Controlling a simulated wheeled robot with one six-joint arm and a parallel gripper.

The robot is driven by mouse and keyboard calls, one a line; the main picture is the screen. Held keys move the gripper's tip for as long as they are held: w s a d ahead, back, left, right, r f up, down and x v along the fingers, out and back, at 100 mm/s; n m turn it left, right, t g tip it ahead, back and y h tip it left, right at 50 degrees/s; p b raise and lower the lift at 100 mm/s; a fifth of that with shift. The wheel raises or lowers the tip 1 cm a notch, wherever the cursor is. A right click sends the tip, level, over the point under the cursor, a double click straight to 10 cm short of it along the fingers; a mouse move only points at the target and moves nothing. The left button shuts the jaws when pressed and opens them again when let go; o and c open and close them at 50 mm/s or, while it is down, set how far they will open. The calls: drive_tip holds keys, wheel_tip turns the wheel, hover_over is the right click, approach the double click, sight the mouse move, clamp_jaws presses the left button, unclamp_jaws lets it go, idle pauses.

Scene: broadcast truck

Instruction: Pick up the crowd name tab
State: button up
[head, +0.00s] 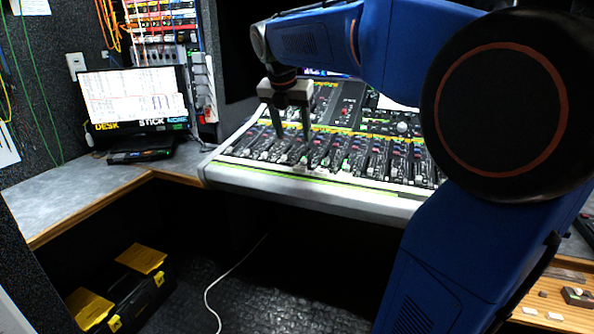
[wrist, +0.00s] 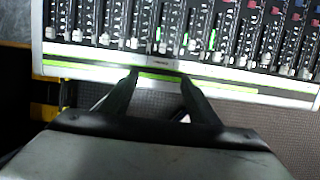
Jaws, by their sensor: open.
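A small pale tab with a dark marking (wrist: 162,62) lies on the front strip of the mixing console (wrist: 60,62) in the wrist view. Its lettering is too small to read, so I cannot confirm that it is the crowd name tab. My gripper (wrist: 160,76) is open, with its two dark fingertips apart on either side of this tab and nothing seen between them. In the head view, my gripper (head: 291,136) points down over the left part of the console (head: 320,190), near the fader rows. I cannot tell whether the fingertips touch the surface.
Raised fader caps (wrist: 182,52) stand just beyond the strip. Several small loose pieces, including a white one (head: 555,316), lie on a wooden surface at the lower right. A monitor (head: 135,97) stands on the left desk. A black-and-yellow toolbox (head: 140,295) sits on the floor.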

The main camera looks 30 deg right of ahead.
sight(301, 166)
drive_tip(key=x, duration=1.2)
drive_tip(key=shift+d+f, duration=0.3)
drive_tip(key=shift+f, duration=0.05)
drive_tip(key=shift+c, duration=0.6)
drive_tip(key=c, duration=1)
